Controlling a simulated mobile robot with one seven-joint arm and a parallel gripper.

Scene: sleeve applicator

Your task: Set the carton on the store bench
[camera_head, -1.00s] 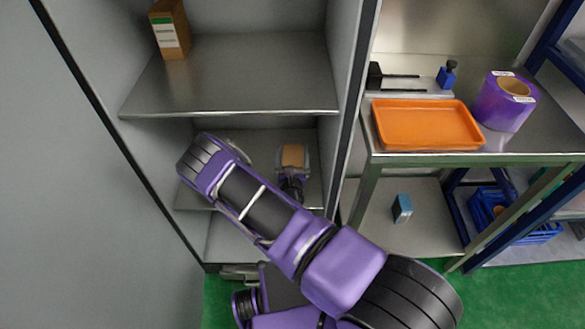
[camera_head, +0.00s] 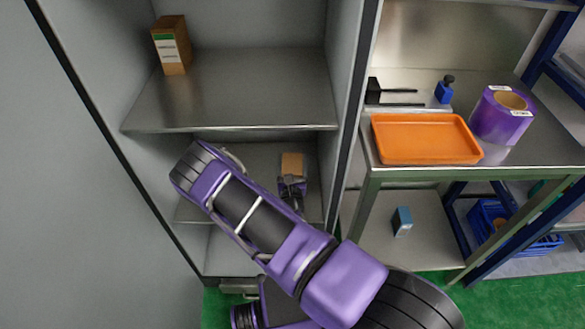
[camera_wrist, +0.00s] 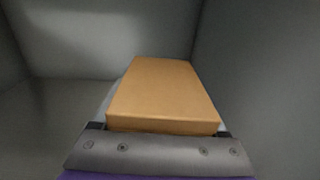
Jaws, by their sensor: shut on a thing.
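A brown carton (camera_head: 292,164) is in my gripper (camera_head: 292,183), inside the grey cabinet on a lower shelf level. In the wrist view the carton (camera_wrist: 162,92) fills the middle, with my gripper (camera_wrist: 160,135) shut on it. Whether the carton touches the shelf under it cannot be told. A steel bench (camera_head: 520,158) stands right of the cabinet. It carries an orange tray (camera_head: 425,140), a purple roll (camera_head: 490,117) and a small blue item (camera_head: 445,91). No label in view names the store bench.
Another brown carton with a green and white label (camera_head: 171,47) stands on the upper shelf (camera_head: 235,95). The cabinet's side wall (camera_head: 345,110) separates the shelves from the bench. A small blue box (camera_head: 402,221) is on the bench's lower shelf, with a blue crate (camera_head: 545,243) behind.

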